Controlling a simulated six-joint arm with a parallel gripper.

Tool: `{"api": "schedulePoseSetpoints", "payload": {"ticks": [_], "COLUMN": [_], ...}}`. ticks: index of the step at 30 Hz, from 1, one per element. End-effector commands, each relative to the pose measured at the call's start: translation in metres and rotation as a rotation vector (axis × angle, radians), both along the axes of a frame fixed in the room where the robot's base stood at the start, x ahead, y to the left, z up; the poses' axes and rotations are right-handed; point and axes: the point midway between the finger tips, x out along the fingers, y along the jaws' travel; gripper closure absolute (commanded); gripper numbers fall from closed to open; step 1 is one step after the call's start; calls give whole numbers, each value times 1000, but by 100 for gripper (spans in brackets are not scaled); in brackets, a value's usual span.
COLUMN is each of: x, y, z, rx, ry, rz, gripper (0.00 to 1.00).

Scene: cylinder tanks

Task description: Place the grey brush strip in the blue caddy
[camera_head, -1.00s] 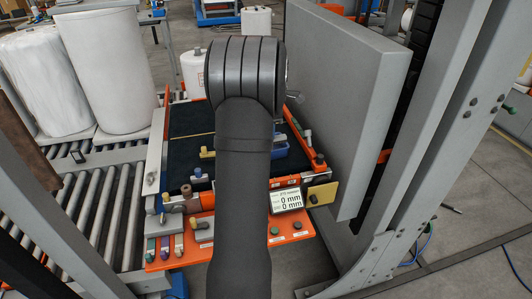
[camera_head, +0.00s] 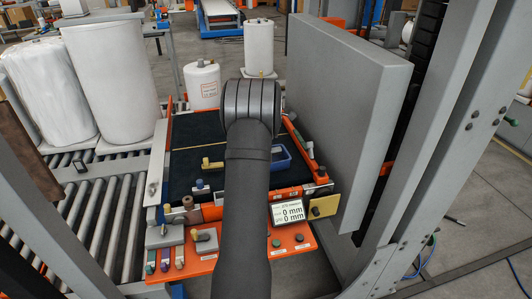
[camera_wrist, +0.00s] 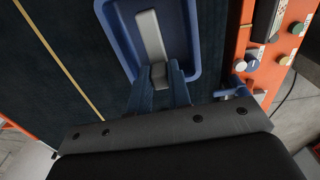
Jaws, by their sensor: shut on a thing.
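The blue caddy (camera_wrist: 196,62) is a shallow tray with rounded corners in the upper middle of the wrist view. Its right part shows in the head view (camera_head: 283,164), beside my arm. The grey brush strip (camera_wrist: 150,35) is a long light-grey bar with a darker block at its near end. My gripper (camera_wrist: 159,77) is shut on that near end. The strip points away from my gripper and lies over the caddy's interior. I cannot tell whether it touches the caddy floor. My arm hides the gripper and strip in the head view.
A dark mat (camera_head: 195,132) lies around the caddy, with a yellow-ended tool (camera_head: 212,164) to the left. An orange ledge (camera_head: 225,262) with small coloured pieces and a display (camera_head: 286,213) are in front. A tall grey panel (camera_head: 345,110) stands at right.

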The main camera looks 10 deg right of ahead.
Motion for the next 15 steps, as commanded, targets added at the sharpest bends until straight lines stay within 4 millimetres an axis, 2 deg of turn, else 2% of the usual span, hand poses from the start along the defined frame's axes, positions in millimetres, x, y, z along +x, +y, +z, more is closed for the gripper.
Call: {"api": "schedulePoseSetpoints", "payload": {"ticks": [4,9,15], "x": [1,1,1], "y": [1,1,1], "z": [-11,-36,-40], "rx": [0,1,-1], "ry": [0,2,-2], "rz": [0,0,0], "gripper": [100,100,100]}}
